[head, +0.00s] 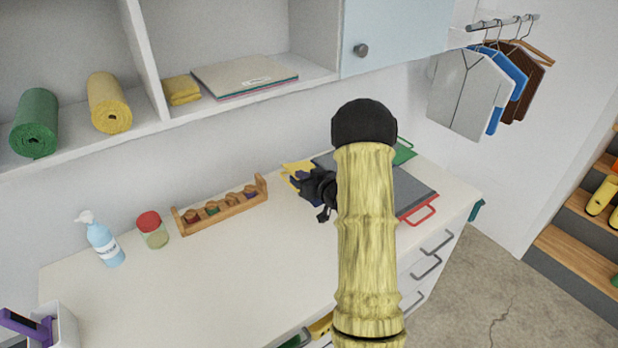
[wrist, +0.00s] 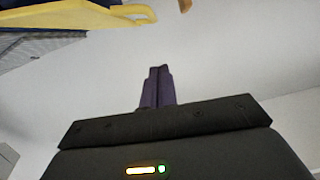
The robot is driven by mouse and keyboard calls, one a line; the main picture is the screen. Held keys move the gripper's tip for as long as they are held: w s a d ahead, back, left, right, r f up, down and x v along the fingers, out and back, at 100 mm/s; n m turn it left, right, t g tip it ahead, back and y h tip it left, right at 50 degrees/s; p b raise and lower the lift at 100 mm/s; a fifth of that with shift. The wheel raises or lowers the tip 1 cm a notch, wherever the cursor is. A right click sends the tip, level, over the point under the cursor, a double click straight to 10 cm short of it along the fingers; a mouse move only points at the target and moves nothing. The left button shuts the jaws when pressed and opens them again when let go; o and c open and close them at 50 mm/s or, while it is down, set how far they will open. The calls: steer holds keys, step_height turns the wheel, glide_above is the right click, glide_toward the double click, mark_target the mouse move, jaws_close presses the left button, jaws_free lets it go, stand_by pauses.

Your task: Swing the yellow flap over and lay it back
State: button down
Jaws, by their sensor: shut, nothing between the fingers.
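The yellow flap (head: 297,168) shows in the head view at the left of a dark grey board (head: 417,187) on the counter, partly hidden by my gripper. In the wrist view a yellow edge with a handle-like end (wrist: 90,18) crosses the top left, with a dark grey surface next to it. My gripper (head: 318,190) is at the board's left side, close to the flap. Its fingers (wrist: 157,85) are together with nothing between them. Whether they touch the flap cannot be told. My arm hides the middle of the board.
A wooden rack (head: 222,208), a red-lidded jar (head: 153,232) and a blue bottle (head: 104,243) stand left. The front counter (head: 230,285) is clear. Shelves hang above.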

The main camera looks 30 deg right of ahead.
steer(key=p+x, duration=0.1)
steer(key=x, duration=0.3)
steer(key=shift+w, duration=0.4)
step_height(320, 180, down, 3)
steer(key=shift+s+a+f+p, duration=0.1)
steer(key=shift+p, duration=0.55)
steer(key=shift+f, duration=0.45)
steer(key=shift+f, duration=0.1)
